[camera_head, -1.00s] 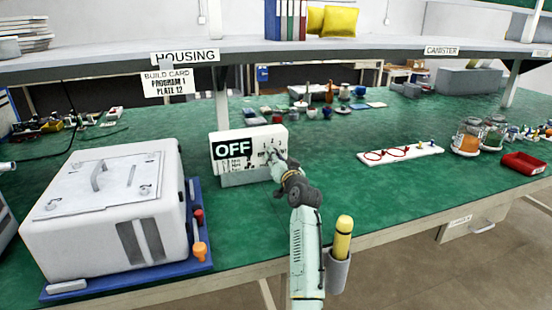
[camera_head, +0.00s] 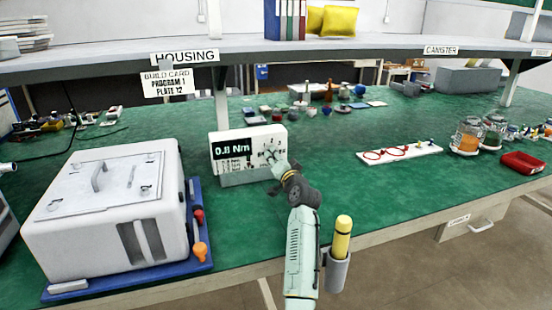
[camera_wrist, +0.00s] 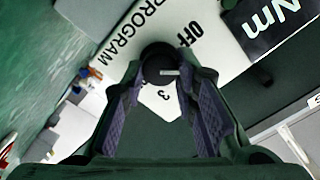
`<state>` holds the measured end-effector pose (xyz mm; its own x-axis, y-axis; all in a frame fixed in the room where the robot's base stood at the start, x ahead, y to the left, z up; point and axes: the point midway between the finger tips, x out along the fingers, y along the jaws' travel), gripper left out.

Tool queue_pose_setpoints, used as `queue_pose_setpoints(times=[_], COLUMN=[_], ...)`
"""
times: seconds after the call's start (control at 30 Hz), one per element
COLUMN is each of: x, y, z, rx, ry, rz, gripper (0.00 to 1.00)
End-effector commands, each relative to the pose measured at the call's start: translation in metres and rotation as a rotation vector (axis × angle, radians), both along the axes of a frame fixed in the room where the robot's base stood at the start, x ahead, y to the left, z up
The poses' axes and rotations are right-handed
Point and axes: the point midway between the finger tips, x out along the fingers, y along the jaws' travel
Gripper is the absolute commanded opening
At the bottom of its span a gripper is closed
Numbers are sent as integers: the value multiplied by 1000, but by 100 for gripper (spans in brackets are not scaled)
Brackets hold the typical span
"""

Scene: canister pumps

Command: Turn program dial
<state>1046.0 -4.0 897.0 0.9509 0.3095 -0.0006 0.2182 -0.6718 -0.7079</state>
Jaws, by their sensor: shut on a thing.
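The controller box (camera_head: 236,176) is a white unit standing on the green bench. Its display (camera_head: 230,147) reads "0.8 Nm". The program dial (camera_wrist: 160,62) is a dark round knob with a light pointer mark, seen between my fingertips in the wrist view. The panel around it carries "PROGRAM", "OFF" and "3" labels; the pointer lies on the side away from "PROGRAM". My gripper (camera_head: 279,172) is at the right part of the box face and is shut on the dial; it also shows in the wrist view (camera_wrist: 160,70).
A white housing box (camera_head: 110,205) on a blue base stands at the left. A build card (camera_head: 167,84) reading "PROGRAM 1 PLATE 12" hangs from the shelf (camera_head: 330,50). A white strip with red rings (camera_head: 400,153) lies to the right. Bench between is clear.

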Motion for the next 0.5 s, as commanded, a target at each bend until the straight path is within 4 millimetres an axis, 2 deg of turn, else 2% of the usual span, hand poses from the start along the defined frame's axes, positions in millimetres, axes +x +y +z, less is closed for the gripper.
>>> queue_pose_setpoints(times=[0.07, 0.1, 0.37, 0.5], x=[0, 0, 0, 0], y=[-1, -1, -1, 0], z=[1, 1, 1, 0], rx=[0, 0, -1, -1], ry=[-2, -2, -2, -1], rz=[-2, -2, -1, -1], gripper=[0, 29, 46, 47])
